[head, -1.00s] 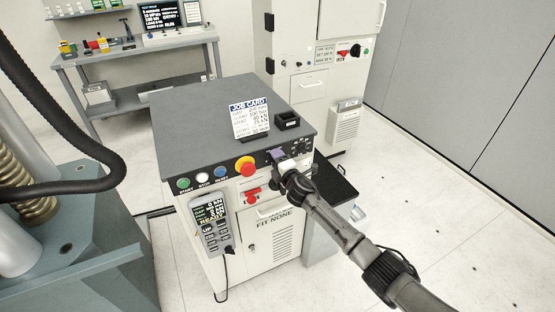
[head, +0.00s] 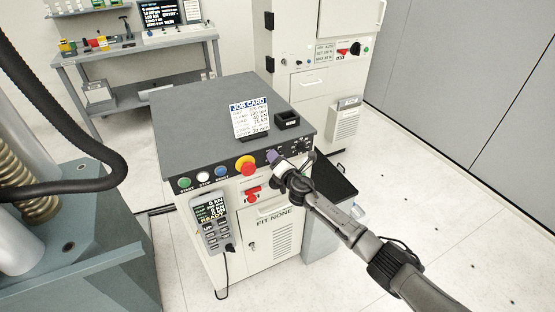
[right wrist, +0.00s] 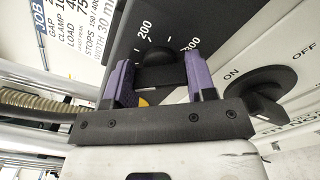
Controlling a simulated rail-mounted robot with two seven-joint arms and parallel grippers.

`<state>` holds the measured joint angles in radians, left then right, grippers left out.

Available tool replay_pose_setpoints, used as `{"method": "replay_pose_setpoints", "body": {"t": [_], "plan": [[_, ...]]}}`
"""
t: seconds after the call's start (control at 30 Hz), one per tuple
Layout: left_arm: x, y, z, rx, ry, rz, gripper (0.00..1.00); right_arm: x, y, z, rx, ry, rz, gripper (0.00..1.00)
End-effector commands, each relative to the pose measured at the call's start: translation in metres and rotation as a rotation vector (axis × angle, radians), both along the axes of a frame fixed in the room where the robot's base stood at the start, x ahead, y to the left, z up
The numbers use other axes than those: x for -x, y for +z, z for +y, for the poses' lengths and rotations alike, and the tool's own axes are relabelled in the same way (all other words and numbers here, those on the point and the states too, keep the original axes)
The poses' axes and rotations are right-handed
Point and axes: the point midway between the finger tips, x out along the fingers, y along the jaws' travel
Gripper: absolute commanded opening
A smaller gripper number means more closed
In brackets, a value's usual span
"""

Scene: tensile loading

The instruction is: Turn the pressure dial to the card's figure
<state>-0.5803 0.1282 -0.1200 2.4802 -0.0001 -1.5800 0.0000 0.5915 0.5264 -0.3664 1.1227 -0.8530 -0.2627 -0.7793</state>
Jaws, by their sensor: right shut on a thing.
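The pressure dial, a black knob (right wrist: 163,70), shows in the right wrist view on a dark panel with a curved scale marked 200 and 300. My right gripper (right wrist: 160,82) has its purple fingers on either side of the knob and is shut on it. In the head view my right gripper (head: 275,157) is at the right end of the cabinet's front panel and hides the dial. The job card (head: 249,118) stands upright on the cabinet top; its figures are small there, and in the right wrist view its clamp line is cut off. My left gripper is out of view.
A red and yellow emergency button (head: 245,165) sits left of the dial, with green, white and blue buttons beyond. A black ON/OFF knob (right wrist: 255,95) is close to my right gripper. A small black box (head: 287,120) stands beside the card. A pendant (head: 212,222) hangs on the cabinet front.

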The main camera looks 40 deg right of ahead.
Motion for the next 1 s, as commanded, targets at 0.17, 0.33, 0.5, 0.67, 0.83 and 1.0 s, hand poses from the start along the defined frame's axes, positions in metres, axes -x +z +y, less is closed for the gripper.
{"method": "replay_pose_setpoints", "body": {"t": [0.17,0.33,0.5,0.67,0.83,1.0], "plan": [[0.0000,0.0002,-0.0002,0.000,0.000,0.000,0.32,-0.0001,0.0000,-0.0002,0.011,0.000,0.002,0.27],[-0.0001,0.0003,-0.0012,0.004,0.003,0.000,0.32,-0.0001,0.0000,-0.0002,0.011,0.000,0.002,0.27],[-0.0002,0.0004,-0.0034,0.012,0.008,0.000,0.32,-0.0001,0.0000,-0.0002,0.010,0.000,0.002,0.54],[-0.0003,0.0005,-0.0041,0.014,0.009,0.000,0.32,0.0000,0.0000,-0.0001,0.010,0.000,0.002,0.69],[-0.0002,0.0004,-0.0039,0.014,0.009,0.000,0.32,0.0000,0.0000,0.0000,0.010,0.000,0.002,0.77],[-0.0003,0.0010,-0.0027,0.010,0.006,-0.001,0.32,0.0009,0.0001,0.0001,0.010,0.000,0.002,0.77]]}}
